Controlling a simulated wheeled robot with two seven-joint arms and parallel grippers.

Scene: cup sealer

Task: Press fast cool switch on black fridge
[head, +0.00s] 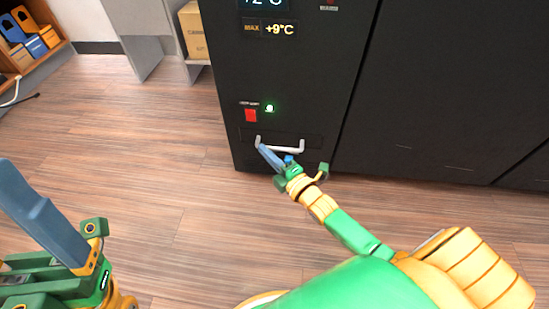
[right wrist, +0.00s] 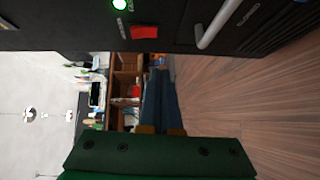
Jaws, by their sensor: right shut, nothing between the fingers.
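The black fridge (head: 290,60) stands at the back. On its lower front is a red switch (head: 250,115) with a lit green light (head: 269,107) beside it. In the right wrist view the red switch (right wrist: 145,32) and green light (right wrist: 120,4) are near the top. My right gripper (head: 262,150) is shut and empty, below the switch, its tips overlapping the left end of the handle in the head view. Its blue fingers (right wrist: 159,78) appear apart from the switch in the wrist view. My left gripper (head: 42,212) is at lower left, away from the fridge; its finger gap is unclear.
A light grey handle (head: 285,149) sits just below the switch, close to my right fingers. A cardboard box (head: 193,30) and a wooden shelf (head: 30,45) stand farther left. The wood floor (head: 140,130) before the fridge is clear.

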